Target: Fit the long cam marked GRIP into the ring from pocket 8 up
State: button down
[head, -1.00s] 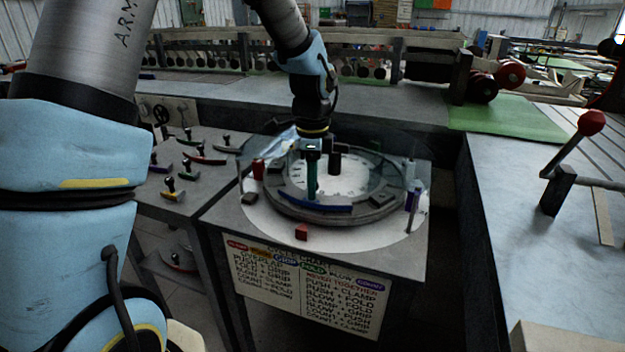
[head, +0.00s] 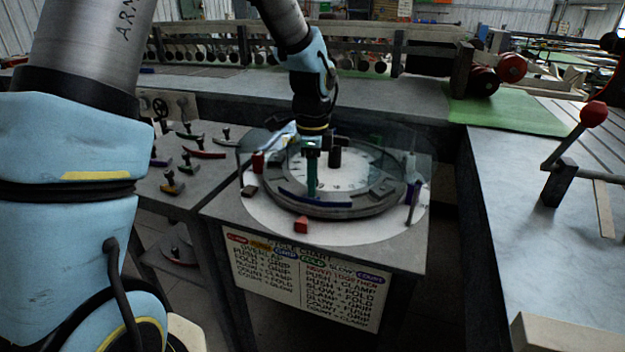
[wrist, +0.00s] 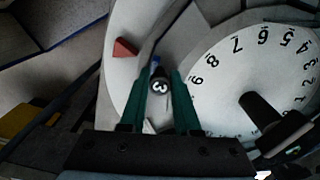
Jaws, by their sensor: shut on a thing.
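My gripper (head: 312,192), with green fingers, points straight down over the front of the grey ring (head: 385,207). It also shows in the wrist view (wrist: 160,100), shut on the dark knob (wrist: 159,86) of a long blue cam, whose cap reads 3. The curved blue cam (head: 330,204) lies along the ring's front in the head view. I cannot tell whether it is seated or just above the ring. Its lettering is not readable. In the wrist view the white dial (wrist: 225,85) shows numbers; 8 and 9 are nearest the knob, and the fingers hide most of the cam.
A red pointer block (head: 301,225) sits on the table in front of the ring. A dark post (head: 334,158) stands at the dial's centre. A purple-based post (head: 412,203) stands at right. Several knobbed cams lie on the left side table (head: 215,180). A clear guard curves behind the ring.

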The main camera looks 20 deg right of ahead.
jog(key=c, duration=0.5)
grip_release()
jog(key=shift+c, duration=0.2)
notch_tip(320, 180, up, 18)
jog(key=p, duration=0.5)
jog(key=shift+f, duration=0.15)
